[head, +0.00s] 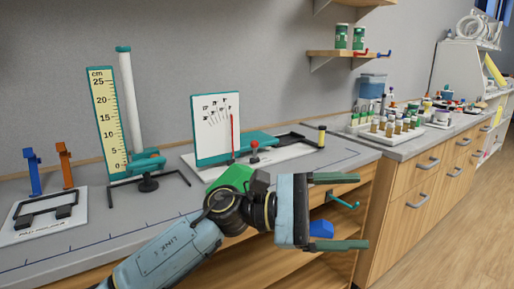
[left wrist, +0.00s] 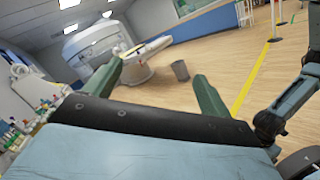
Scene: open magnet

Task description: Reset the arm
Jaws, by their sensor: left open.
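My left arm comes in from the lower left in the head view. Its left gripper (head: 340,212) is in front of the bench's front edge, with its two green fingers spread apart and pointing right. Nothing is between the fingers. In the left wrist view the left gripper (left wrist: 160,92) also shows open and empty, facing out over the room's floor. My right gripper is not seen in the head view; a dark arm link of mine shows at the right of the left wrist view, without clear fingers.
The grey bench (head: 140,225) holds a ruler stand (head: 107,122), a white dial board (head: 217,130) and a base with blue and orange posts (head: 66,165). Bottles (head: 385,125) stand farther right. A scanner (left wrist: 92,45), bin (left wrist: 180,70) and open wooden floor (left wrist: 210,65) lie beyond.

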